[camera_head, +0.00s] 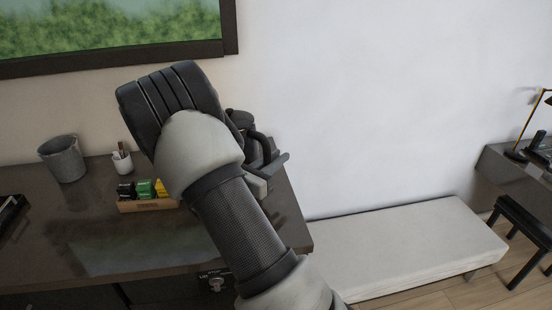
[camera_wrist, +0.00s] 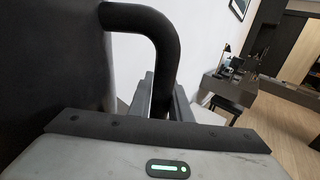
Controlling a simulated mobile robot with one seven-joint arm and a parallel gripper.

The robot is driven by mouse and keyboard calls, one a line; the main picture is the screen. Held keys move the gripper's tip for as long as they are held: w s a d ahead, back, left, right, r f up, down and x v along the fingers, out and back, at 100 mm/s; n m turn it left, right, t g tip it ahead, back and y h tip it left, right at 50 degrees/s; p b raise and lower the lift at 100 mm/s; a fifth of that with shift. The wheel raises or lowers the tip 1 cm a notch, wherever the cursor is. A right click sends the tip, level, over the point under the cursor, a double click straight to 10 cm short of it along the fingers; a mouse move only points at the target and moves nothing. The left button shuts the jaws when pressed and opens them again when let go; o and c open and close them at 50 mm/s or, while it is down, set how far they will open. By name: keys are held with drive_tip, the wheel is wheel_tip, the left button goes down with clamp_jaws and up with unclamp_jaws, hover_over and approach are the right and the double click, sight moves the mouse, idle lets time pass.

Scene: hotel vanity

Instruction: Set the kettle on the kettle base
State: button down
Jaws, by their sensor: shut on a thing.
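The dark kettle (camera_head: 241,118) shows partly behind my arm at the right part of the vanity top. In the wrist view its dark body (camera_wrist: 50,70) fills the left side and its black curved handle (camera_wrist: 160,30) comes down between my fingers. My gripper (camera_head: 273,168) is shut on the handle; its two grey fingers (camera_wrist: 161,98) stand on either side of it. The kettle looks roughly upright. I cannot make out the kettle base, and my arm hides the kettle's lower part, so I cannot tell what is under it.
The dark vanity top (camera_head: 120,235) holds a grey bin (camera_head: 63,158), a white cup (camera_head: 122,162) with sticks and a wooden box (camera_head: 147,205) of colored packets. A pale bench (camera_head: 400,245) stands right of the vanity. A desk (camera_head: 510,172) stands far right.

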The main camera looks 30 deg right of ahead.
drive_tip(key=shift+f+b, duration=0.45)
drive_tip(key=shift+f, duration=0.05)
idle(0.9)
drive_tip(key=c, duration=1.9)
unclamp_jaws()
drive_tip(key=p+v, duration=0.1)
drive_tip(key=v, duration=1)
drive_tip(key=shift+f, duration=0.15)
